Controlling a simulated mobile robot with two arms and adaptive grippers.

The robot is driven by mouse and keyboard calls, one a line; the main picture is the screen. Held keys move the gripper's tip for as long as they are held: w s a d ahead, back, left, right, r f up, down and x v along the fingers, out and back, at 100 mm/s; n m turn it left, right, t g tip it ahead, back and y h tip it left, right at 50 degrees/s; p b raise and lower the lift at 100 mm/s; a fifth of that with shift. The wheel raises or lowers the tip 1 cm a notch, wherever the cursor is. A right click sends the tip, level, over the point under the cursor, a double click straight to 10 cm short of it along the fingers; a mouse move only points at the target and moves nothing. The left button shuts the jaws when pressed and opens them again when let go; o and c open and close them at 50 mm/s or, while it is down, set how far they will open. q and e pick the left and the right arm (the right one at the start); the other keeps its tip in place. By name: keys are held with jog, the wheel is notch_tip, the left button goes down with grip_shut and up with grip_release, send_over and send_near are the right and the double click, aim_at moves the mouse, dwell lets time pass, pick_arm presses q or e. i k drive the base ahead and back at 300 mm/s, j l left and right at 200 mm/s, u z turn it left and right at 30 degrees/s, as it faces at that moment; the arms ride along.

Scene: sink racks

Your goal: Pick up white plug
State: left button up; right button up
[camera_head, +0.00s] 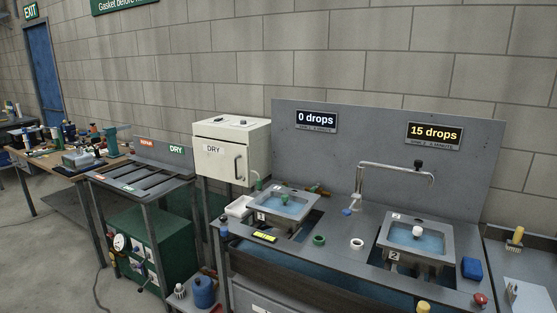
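A small white knob, which looks like the white plug (417,232), stands in the water of the right sink (391,243), marked 2. A white ring-shaped piece (357,243) lies on the grey counter between the two sinks, left of sink 2. A similar green ring-shaped piece (319,240) lies to its left. A green knob (284,197) stands in the left sink (268,215), marked 1. Neither of my grippers is in view.
A bent metal faucet (389,168) rises behind the sinks. A blue block (472,269) and a red knob (480,299) are at the counter's right. A white DRY cabinet (231,150) and a slatted rack (140,178) stand left. Open floor lies at the lower left.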

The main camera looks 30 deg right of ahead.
aim_at(417, 231)
jog(key=i+z, duration=0.1)
jog(key=z, duration=1.55)
